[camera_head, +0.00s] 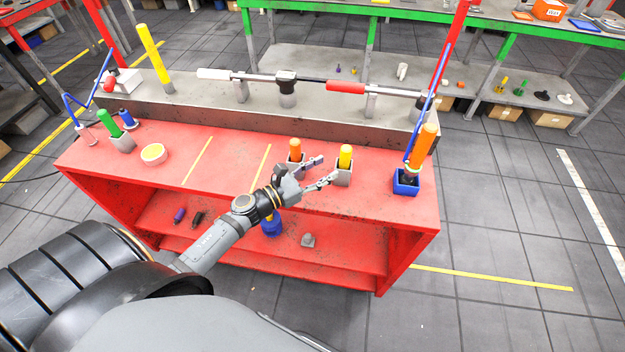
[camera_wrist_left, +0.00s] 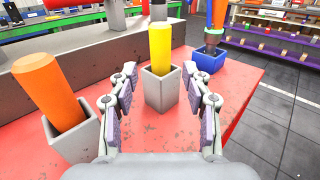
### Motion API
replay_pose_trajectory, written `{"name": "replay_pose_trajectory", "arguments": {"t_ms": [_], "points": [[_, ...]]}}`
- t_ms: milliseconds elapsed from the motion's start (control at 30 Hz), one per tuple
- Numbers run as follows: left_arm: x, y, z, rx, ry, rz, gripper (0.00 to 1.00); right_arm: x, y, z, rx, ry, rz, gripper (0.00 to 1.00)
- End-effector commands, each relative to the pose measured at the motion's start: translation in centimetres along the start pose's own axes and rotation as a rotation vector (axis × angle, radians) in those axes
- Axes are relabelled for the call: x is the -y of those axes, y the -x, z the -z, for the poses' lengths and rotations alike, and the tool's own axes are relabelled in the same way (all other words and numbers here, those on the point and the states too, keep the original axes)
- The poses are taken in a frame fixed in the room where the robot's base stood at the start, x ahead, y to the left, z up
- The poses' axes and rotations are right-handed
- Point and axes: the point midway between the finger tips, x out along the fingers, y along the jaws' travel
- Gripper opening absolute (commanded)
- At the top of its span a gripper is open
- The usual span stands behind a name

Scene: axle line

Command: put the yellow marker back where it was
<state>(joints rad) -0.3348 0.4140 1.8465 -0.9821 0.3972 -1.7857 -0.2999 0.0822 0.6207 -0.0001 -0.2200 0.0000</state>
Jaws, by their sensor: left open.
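The yellow marker (camera_head: 345,156) stands upright in a small square grey holder (camera_head: 342,176) on the red bench top. In the left wrist view the yellow marker (camera_wrist_left: 160,48) is centred in its holder (camera_wrist_left: 161,90). My left gripper (camera_head: 329,167) is open and empty, just in front of the holder. In the left wrist view its two fingers (camera_wrist_left: 160,76) appear on either side of the holder, and I see no contact with the marker. My right gripper is not in view.
An orange marker (camera_head: 296,149) in a grey holder stands close left of the gripper. A blue cup (camera_head: 405,182) with an orange-handled tool is to the right. A green-handled item (camera_head: 108,122) and a round yellow-topped tub (camera_head: 153,153) are at the left. A rod assembly (camera_head: 310,80) spans the back.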

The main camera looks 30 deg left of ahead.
Motion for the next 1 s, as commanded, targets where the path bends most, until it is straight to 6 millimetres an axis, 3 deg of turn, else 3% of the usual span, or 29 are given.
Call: {"name": "replay_pose_trajectory", "arguments": {"t_ms": [33, 67, 333, 1000], "points": [[0.2, 1.3, 1.0, -0.008, -0.004, 0.008, 0.49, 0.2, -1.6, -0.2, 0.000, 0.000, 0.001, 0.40], [0.4, 1.9, 1.0, -0.009, -0.002, 0.011, 0.49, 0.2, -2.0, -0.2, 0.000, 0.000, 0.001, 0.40], [0.1, 4.0, 0.1, 0.000, -0.002, 0.004, 0.49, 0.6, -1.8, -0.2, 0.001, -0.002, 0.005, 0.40], [0.1, 4.4, 0.0, -0.001, 0.002, 0.002, 0.49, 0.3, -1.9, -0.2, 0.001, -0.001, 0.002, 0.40]]}}
